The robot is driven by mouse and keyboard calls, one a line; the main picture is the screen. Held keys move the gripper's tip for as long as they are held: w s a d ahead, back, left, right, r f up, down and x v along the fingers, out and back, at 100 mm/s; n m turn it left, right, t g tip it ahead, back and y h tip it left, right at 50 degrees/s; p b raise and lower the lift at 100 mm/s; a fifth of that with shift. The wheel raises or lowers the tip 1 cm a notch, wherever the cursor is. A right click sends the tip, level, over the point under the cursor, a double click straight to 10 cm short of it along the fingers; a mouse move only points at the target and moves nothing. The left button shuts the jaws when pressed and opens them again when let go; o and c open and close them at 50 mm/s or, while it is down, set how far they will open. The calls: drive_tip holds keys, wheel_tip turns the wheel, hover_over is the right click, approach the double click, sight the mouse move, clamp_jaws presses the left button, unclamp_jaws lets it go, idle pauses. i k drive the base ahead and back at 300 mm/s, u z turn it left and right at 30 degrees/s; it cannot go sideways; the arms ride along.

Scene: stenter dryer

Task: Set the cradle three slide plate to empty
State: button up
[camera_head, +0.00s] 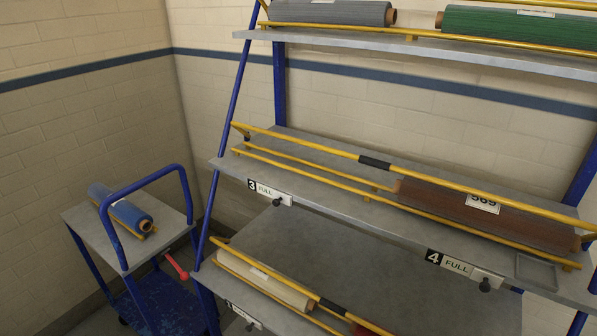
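The cradle three slide plate (270,192) is on the front edge of the middle shelf, at left centre. It sits beside a black tag with a white 3, and its small, slanted lettering appears to read FULL. A dark knob (277,202) hangs at the right end of the plate. Cradle three (300,170), between yellow rails above the plate, holds no roll. My gripper is not in view.
The cradle four plate (457,267) reads FULL, below a brown roll (480,215). Grey (330,13) and green (520,27) rolls lie on the top shelf, a cream roll (265,278) below. A blue cart (130,225) carrying a blue roll stands left.

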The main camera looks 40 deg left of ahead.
sight(278, 197)
drive_tip(key=u, duration=1.35)
